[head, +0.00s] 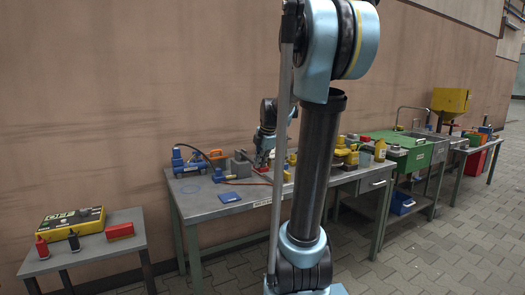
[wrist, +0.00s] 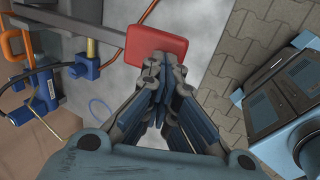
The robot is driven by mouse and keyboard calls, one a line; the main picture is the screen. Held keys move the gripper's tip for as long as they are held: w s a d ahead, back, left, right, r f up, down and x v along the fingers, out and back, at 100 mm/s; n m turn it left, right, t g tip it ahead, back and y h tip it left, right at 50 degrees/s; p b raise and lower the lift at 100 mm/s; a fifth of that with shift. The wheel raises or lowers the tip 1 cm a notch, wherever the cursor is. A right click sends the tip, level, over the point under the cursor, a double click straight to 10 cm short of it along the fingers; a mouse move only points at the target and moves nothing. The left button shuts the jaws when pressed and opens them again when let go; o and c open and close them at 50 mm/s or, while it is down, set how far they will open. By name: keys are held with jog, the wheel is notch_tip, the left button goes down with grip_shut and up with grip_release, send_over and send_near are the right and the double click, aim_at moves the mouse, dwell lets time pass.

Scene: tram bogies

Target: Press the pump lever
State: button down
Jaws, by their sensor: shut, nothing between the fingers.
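The pump lever is a grey bar (wrist: 85,24) ending in a flat red pad (wrist: 156,46), at the top of the wrist view. My gripper (wrist: 158,68) is shut and empty. Its fingertips overlap the near edge of the red pad in the wrist view; I cannot tell whether they touch it or are above it. In the head view my gripper (head: 263,158) points down over the back part of the long workbench (head: 245,200). The lever is small and partly hidden there by my arm.
Blue fittings with an orange hose (wrist: 14,45) lie left of the lever. Yellow parts (head: 347,155) stand farther right. A side table (head: 85,252) is at left.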

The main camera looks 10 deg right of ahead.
jog(key=v, duration=0.7)
jog(key=shift+r, duration=0.3)
jog(key=shift+w, duration=0.1)
dwell(0.4)
jog(key=w+a+r+g+h, duration=0.1)
jog(key=w+r+g, duration=0.4)
jog(key=r, duration=0.6)
jog(key=shift+w+a+r+g+h, duration=0.2)
jog(key=shift+w+a+g+h, duration=0.15)
jog(key=shift+w+a, duration=0.45)
jog(key=shift+w+d+f, duration=0.15)
jog(key=shift+w+d, duration=0.05)
jog(key=shift+d, duration=0.05)
jog(key=f, duration=0.4)
jog(key=s+f, duration=0.1)
jog(key=f, duration=0.4)
jog(key=s+f, duration=0.1)
jog(key=f, duration=0.3)
jog(key=shift+d+f, duration=0.3)
